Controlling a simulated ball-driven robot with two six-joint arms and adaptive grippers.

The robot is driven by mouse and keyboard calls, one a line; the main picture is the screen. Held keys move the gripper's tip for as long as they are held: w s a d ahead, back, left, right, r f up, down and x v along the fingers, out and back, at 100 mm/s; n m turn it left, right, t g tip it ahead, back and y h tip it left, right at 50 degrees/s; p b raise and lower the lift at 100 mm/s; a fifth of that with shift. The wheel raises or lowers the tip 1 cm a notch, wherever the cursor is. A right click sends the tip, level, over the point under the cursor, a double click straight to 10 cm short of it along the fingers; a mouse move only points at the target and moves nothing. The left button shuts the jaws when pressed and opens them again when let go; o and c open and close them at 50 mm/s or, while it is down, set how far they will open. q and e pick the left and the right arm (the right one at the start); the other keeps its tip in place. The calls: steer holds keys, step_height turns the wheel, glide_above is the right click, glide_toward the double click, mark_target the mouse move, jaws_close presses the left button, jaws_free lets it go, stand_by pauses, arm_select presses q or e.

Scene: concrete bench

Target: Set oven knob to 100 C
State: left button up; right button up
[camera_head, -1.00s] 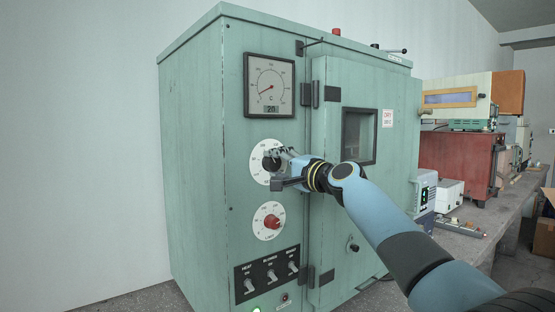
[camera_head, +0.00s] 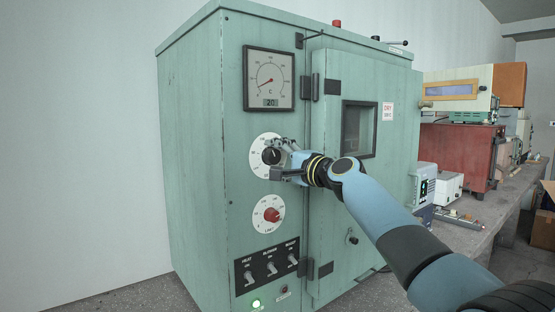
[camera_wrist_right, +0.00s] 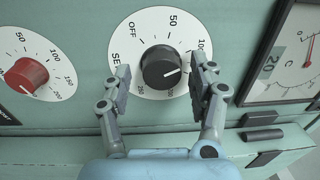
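The oven's upper black knob (camera_head: 272,156) sits on a white round dial (camera_head: 257,143) below the gauge. In the right wrist view the black knob (camera_wrist_right: 160,67) has a white pointer line aimed right, near the 100 mark; the right finger partly hides the scale there. My right gripper (camera_head: 281,160) is at this knob. In the wrist view its two fingers (camera_wrist_right: 160,73) stand on either side of the knob, with visible gaps, open and holding nothing. The gauge (camera_head: 269,79) reads 20 on its small display. My left gripper is not in view.
A red knob (camera_head: 271,215) on its own dial lies below, and it also shows in the wrist view (camera_wrist_right: 27,76). Several toggle switches (camera_head: 270,267) and a lit green lamp (camera_head: 256,303) are lower. The oven door (camera_head: 340,180) is closed at the right.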

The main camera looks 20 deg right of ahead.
steer(key=v, duration=1.2)
stand_by(0.3)
